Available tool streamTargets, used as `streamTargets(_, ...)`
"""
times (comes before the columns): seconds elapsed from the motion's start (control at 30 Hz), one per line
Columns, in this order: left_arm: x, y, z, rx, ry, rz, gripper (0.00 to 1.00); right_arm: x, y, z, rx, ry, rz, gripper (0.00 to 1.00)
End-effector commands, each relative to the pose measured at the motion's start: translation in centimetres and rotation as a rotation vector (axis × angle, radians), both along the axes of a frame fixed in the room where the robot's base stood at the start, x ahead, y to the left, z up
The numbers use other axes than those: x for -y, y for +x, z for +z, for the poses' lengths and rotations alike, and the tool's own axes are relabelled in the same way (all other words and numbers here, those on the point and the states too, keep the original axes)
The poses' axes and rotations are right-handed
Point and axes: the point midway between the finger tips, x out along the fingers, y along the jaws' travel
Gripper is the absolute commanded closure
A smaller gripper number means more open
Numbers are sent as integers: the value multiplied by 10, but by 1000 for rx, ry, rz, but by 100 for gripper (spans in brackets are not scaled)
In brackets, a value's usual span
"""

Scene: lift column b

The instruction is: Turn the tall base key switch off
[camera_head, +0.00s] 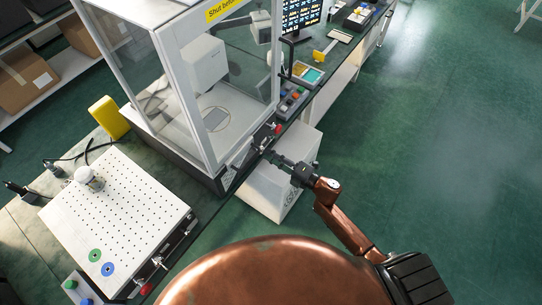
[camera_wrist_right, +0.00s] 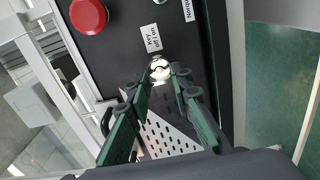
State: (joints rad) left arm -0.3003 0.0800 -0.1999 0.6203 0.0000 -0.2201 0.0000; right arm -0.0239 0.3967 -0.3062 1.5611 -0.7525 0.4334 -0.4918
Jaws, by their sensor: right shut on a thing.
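The key switch (camera_wrist_right: 160,70) is a small silver knob on a black front panel (camera_wrist_right: 128,62), below a white label that reads "Key off / on". My right gripper (camera_wrist_right: 161,77) has its green-lined fingers on both sides of the knob, shut on it. In the head view my right gripper (camera_head: 268,154) reaches from the right to the front of the tall base (camera_head: 206,173) under the glass enclosure. The switch itself is too small to tell there, and how far it is turned is unclear. My left gripper is not in view.
A red button (camera_wrist_right: 88,15) sits on the panel near the switch. A perforated white box (camera_head: 120,205) with front knobs stands at left on the bench. A button box (camera_head: 291,98) stands beyond the enclosure. A white cabinet (camera_head: 272,190) is below. Open floor lies to the right.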

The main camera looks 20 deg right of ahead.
Motion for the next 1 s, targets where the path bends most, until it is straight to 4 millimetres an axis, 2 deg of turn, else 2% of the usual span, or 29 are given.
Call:
streamTargets(0.53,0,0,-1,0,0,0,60,1,1,1,16,-19,-2,100)
streamTargets(0.57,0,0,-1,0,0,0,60,1,1,1,16,-19,-2,78)
streamTargets(0.6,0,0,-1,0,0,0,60,1,1,1,16,-19,-2,75)
streamTargets(0.8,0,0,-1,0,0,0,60,0,0,0,16,-18,-1,62)
streamTargets(1.0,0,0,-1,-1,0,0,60,0,0,0,14,-18,0,62)
